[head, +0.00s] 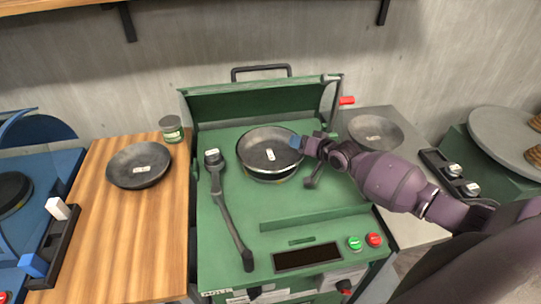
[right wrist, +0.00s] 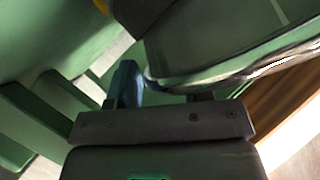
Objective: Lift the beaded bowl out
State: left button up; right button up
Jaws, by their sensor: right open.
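A dark metal bowl (head: 265,145) with a small white label inside sits in the middle of the green machine (head: 235,205). Beads cannot be made out at this size. My right gripper (head: 298,142) is at the bowl's right rim, with its blue fingertip next to the edge. In the right wrist view the jaws (right wrist: 163,92) are open. The curved edge of the bowl (right wrist: 235,72) reaches over the right finger and hides part of it. I cannot tell whether either finger touches the bowl. My left gripper is not in view.
Another dark bowl (head: 138,165) and a small tin (head: 171,129) stand on the wooden table at left. A third bowl (head: 375,132) sits on the grey counter at right. The machine's raised green lid (head: 260,103) is behind the bowl; a dark arm (head: 228,210) stands left of it.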

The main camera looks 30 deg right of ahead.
jog(key=shift+f, duration=0.1)
grip_shut()
jog(key=shift+s, duration=0.1)
dwell(0.4)
